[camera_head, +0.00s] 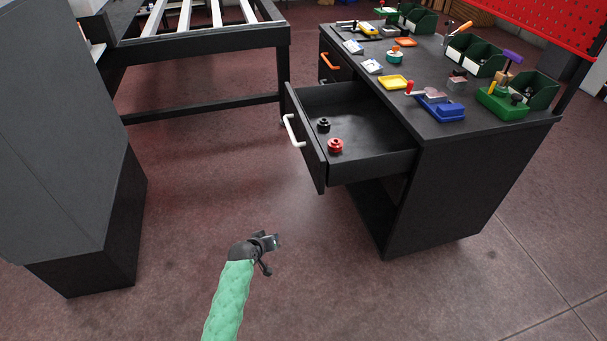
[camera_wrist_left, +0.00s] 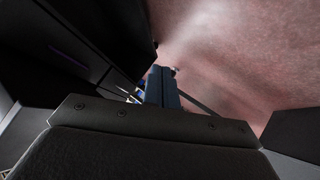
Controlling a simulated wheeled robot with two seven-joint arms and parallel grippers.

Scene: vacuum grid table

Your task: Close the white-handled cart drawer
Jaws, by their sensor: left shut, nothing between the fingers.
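The cart drawer (camera_head: 350,120) with the white handle (camera_head: 293,131) is pulled out of the black cart (camera_head: 460,170) toward the left. Its front panel stands well away from the cart body. A black knob-like part (camera_head: 323,125) and a red one (camera_head: 336,145) lie inside it. My left gripper (camera_head: 268,243), on a green-sleeved arm, is below and left of the drawer front in the head view, apart from it. It is shut and empty. In the left wrist view its dark fingers (camera_wrist_left: 163,86) show against the floor. My right gripper is not in view.
An orange-handled drawer (camera_head: 331,61) sits behind the open one. A dark cabinet (camera_head: 70,150) stands at left, a black frame table (camera_head: 200,45) behind. Open floor (camera_head: 190,215) lies between.

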